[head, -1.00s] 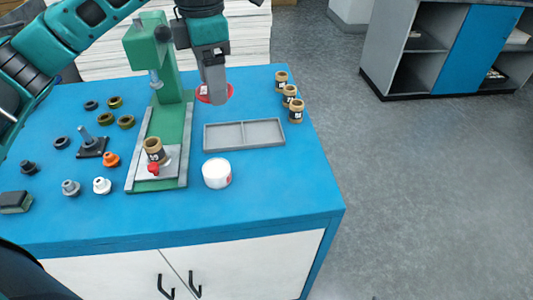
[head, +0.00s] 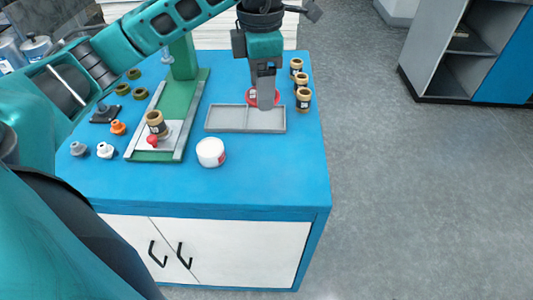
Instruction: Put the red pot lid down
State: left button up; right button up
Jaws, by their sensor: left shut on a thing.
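The red pot lid (head: 252,97) is a small red disc, mostly hidden behind the fingers of my left gripper (head: 266,104). That gripper points down and is shut on the lid, in line with the back edge of the grey two-compartment tray (head: 225,130), toward its right side. I cannot tell the height of the lid above the tray or table. A white pot (head: 211,153) with a red mark stands in front of the tray. My right gripper is not in view.
Several brown jars (head: 302,93) stand right of the tray. A green press (head: 187,92) holds a brown jar (head: 156,123) and a red knob (head: 152,141). Orange (head: 118,128) and white (head: 105,150) fittings lie to the left. The blue table (head: 260,175) is clear in front.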

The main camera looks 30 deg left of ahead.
pick_arm(q)
send_over(263, 159)
notch_tip(263, 159, down, 12)
jog(key=shift+s+f+b, duration=0.15)
jog(key=shift+f+b, duration=0.05)
jog(key=shift+b, duration=0.25)
jog(key=shift+f, duration=2.65)
jog(key=shift+f, duration=0.15)
jog(key=o, duration=1)
